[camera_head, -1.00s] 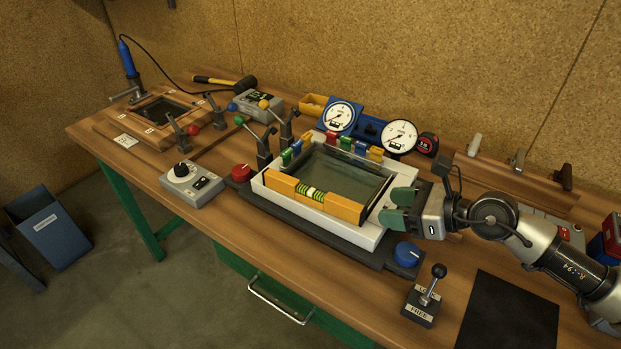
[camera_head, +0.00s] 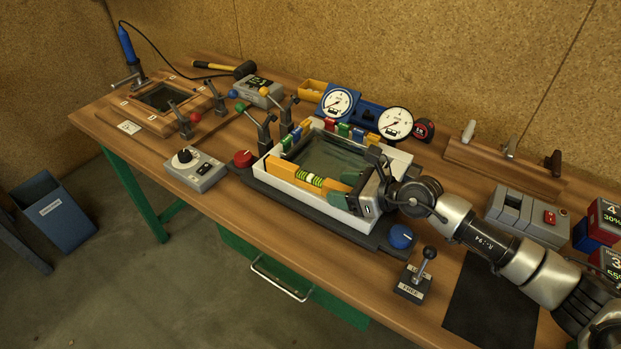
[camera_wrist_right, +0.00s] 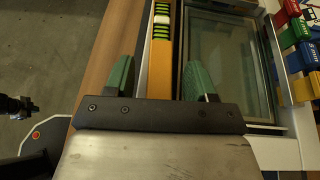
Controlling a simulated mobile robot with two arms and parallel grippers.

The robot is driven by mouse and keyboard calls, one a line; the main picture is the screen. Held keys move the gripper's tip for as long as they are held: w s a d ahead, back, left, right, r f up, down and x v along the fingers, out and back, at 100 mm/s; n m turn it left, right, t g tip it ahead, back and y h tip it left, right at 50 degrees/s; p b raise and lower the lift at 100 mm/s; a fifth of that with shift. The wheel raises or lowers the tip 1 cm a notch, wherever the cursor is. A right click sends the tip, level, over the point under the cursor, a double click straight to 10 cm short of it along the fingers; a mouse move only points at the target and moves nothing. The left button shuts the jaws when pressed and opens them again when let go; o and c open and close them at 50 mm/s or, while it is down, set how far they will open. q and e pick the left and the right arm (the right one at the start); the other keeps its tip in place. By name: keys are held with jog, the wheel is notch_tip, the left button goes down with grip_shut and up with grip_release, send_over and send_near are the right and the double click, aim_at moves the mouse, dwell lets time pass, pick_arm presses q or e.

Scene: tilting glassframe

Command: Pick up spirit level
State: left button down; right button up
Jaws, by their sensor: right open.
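The spirit level (camera_head: 309,180) is an orange bar with green-yellow vials. It lies along the front side of the white glass frame (camera_head: 370,224). In the right wrist view the level (camera_wrist_right: 161,68) runs away from me between the two green fingers. My right gripper (camera_head: 345,197) is open at the right end of the level, with its fingers apart on either side of it. The same gripper shows in the wrist view (camera_wrist_right: 157,80), with a gap between each finger and the level. The right end of the level is partly hidden by the gripper. My left gripper is not in view.
Colored clips (camera_head: 343,131) line the back of the frame, and toggle clamps (camera_head: 262,130) stand at its left. A blue knob (camera_head: 401,236) and a lever (camera_head: 419,275) are at the front right. Two dial gauges (camera_head: 395,123) stand behind.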

grip_shut()
jog(key=shift+r, duration=0.15)
